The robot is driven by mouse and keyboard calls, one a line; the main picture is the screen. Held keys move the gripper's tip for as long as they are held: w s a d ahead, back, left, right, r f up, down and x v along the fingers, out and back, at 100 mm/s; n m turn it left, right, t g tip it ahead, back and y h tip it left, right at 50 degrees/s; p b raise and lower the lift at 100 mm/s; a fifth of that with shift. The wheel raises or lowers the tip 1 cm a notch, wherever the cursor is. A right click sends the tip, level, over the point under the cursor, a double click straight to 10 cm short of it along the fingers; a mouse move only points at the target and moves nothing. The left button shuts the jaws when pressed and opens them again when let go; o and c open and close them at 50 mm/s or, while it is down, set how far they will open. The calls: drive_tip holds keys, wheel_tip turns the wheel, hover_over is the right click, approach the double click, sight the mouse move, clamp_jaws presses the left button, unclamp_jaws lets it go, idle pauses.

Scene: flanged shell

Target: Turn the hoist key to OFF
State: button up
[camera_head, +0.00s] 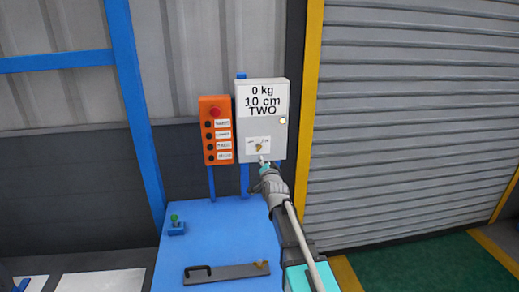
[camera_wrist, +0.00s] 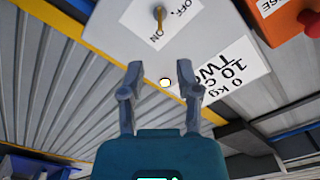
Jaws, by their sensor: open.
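The hoist key (camera_head: 259,147) is a small brass key on a white label, low on the front of the grey control box (camera_head: 279,100). In the wrist view the key (camera_wrist: 159,17) is at the top edge, with OFF and ON lettering beside it. Its long side points towards the ON word in that view, but I cannot tell its setting for sure. My gripper (camera_head: 264,161) is just below the key in the head view. In the wrist view my gripper (camera_wrist: 158,67) has its fingers apart and empty, with the key beyond the fingertips.
An orange button box (camera_head: 215,130) with a red knob stands left of the grey box. A pale lamp (camera_head: 283,120) is at the box's right edge. Below is a blue surface (camera_head: 215,235) with a green knob (camera_head: 174,218) and a dark handled bar (camera_head: 227,273).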

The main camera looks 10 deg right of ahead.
sight(260, 147)
drive_tip(key=w, duration=1.2)
drive_tip(key=shift+w, duration=0.15)
clamp_jaws()
